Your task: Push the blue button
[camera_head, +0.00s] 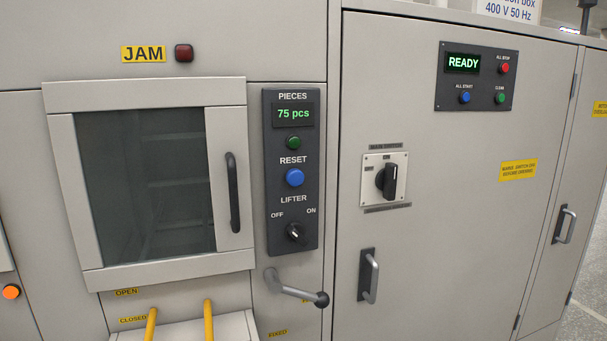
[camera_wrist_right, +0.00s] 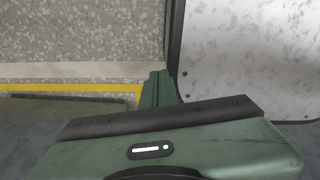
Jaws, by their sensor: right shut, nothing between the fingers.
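Two blue buttons show in the head view. The larger blue button (camera_head: 295,177) sits under the word RESET on the dark narrow panel (camera_head: 272,205). A smaller blue button (camera_head: 465,97) sits under ALL START on the dark panel (camera_head: 443,96) at the upper right. Neither gripper is in the head view. In the right wrist view my right gripper (camera_wrist_right: 159,76) is shut and empty, its green fingers together. No button shows in that view, so its distance to either one cannot be told.
A grey lever with a black knob (camera_head: 321,299) sticks out below the narrow panel. A door handle (camera_head: 233,192) stands left of it. A rotary switch (camera_head: 390,181) and a handle (camera_head: 368,276) are to the right. The wrist view shows a yellow line (camera_wrist_right: 70,87).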

